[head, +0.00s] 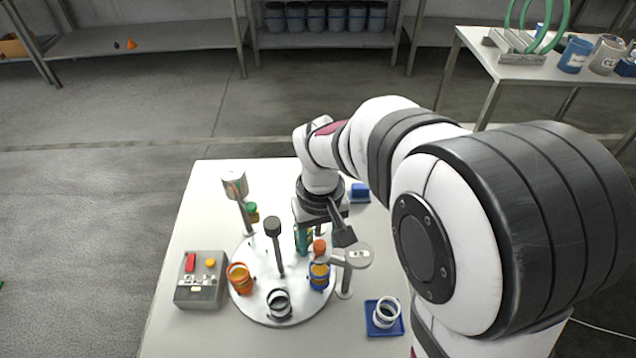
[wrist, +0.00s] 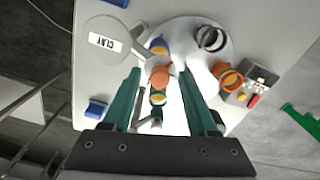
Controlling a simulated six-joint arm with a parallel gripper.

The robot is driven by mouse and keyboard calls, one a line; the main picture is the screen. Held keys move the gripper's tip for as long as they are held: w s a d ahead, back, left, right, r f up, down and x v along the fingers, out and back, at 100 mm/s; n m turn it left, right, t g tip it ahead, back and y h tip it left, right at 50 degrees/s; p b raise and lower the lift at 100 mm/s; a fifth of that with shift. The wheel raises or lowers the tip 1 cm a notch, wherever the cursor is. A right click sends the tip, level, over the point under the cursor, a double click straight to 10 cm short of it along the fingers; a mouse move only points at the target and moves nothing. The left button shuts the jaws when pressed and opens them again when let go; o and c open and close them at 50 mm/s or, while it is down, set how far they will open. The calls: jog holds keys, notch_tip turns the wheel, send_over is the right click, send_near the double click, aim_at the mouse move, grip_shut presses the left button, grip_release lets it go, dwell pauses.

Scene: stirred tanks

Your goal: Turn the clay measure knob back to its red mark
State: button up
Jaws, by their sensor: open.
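The clay measure is a grey post with a flat disc (head: 358,254); its disc (wrist: 104,40) reads "CLAY" in the wrist view. A short grey arm runs from it toward an orange knob (head: 319,247), which also shows in the wrist view (wrist: 160,79). My gripper (head: 322,241) is open above the turntable. In the wrist view its two teal fingers (wrist: 160,74) stand on either side of the orange knob, with gaps visible. I cannot make out a red mark. Part of the knob's surroundings is hidden by my gripper in the head view.
A round white turntable (head: 254,305) carries orange, blue and dark-rimmed cups and a dark stirrer (head: 274,228). Another grey measure (head: 235,184) stands behind left. A control box (head: 201,292) sits left, a blue tray with white rings (head: 384,316) front right.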

aim_at(320, 245)
notch_tip(320, 245, up, 16)
jog(key=shift+f, duration=0.1)
jog(key=s+d+f+m, duration=0.1)
jog(key=s+f+m, duration=0.2)
jog(key=s, duration=0.3)
jog(key=s+d+f+m+y, duration=0.1)
jog(key=s+d+f+m, duration=0.1)
jog(key=s, duration=0.5)
jog(key=s+d+f+m, duration=0.2)
jog(key=s+f+m, duration=0.1)
jog(key=s, duration=0.3)
jog(key=shift+s+f+m+y, duration=0.4)
jog(key=shift+f, duration=0.5)
